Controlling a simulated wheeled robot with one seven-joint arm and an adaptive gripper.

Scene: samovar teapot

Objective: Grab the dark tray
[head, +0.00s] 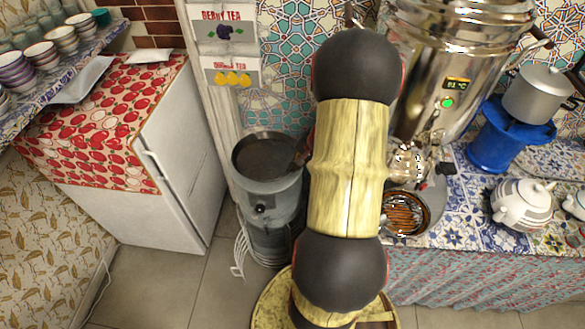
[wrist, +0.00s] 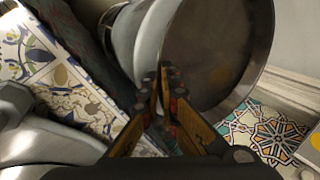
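The dark tray (head: 266,156) is round and shallow, with a dark brown inside and a thin metal rim. It sits on top of a grey cylindrical container (head: 268,190) in the head view. In the wrist view the dark tray (wrist: 222,45) fills the upper middle, seen tilted. My gripper (wrist: 163,75) is at the near left edge of its rim, with the fingertips drawn close together and the thin rim between them. In the head view my gripper (head: 302,153) is at the tray's right edge, mostly hidden behind my arm.
A white fridge (head: 185,150) with a tomato-patterned cover stands left. A samovar (head: 440,70), a small round tray (head: 425,215), a white teapot (head: 522,204) and a blue stand (head: 503,140) with a grey pot (head: 540,92) are on the right table. Floor (head: 195,275) shows between.

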